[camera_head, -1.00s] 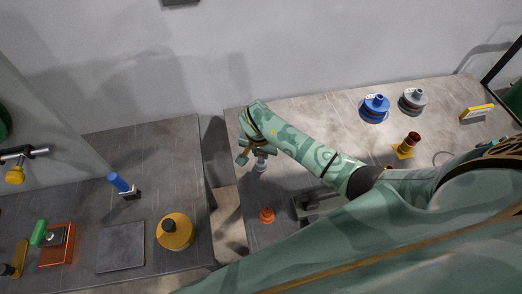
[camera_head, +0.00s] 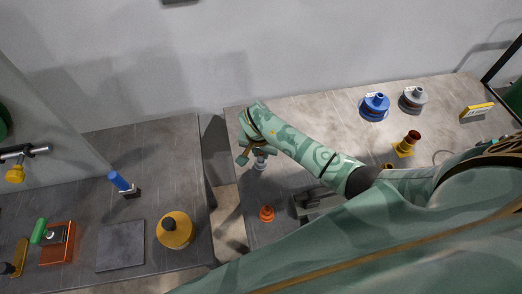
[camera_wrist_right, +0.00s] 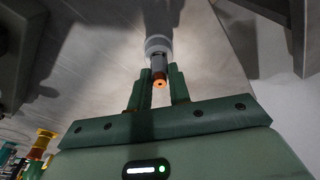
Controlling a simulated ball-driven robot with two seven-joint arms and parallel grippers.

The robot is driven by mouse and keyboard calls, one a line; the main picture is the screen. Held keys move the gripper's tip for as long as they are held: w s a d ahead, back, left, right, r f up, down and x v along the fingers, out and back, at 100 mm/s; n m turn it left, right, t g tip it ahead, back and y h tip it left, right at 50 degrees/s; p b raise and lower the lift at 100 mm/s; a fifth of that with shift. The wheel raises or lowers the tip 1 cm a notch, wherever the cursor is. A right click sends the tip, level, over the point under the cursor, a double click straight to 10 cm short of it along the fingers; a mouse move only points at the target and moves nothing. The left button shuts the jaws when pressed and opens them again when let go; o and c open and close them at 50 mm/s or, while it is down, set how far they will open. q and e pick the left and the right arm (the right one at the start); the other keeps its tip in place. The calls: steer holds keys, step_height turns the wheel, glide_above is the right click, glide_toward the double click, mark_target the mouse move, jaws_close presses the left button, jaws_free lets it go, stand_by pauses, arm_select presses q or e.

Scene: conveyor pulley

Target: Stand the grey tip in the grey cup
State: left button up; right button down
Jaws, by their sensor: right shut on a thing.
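My right gripper (camera_head: 243,153) is over the left end of the right-hand table. In the right wrist view its fingers (camera_wrist_right: 158,88) are shut on the slim grey tip (camera_wrist_right: 158,62), which has an orange, hollow near end. A wider light-grey ring (camera_wrist_right: 158,44) sits at the tip's far end. In the head view a small grey piece (camera_head: 261,163) shows beside the fingers, partly hidden by the gripper. I cannot tell whether it is the tip, the grey cup or both, nor whether they touch. My left gripper is not in view.
An orange cone-like piece (camera_head: 267,213) stands near the table's left edge. Blue (camera_head: 375,106) and grey (camera_head: 413,98) pulleys stand at the back, with a yellow-based red part (camera_head: 406,145) in front. A gap separates the dark left table (camera_head: 155,155) from this one.

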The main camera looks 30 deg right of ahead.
steer(key=shift+f, duration=0.25)
jaws_free()
stand_by(0.8)
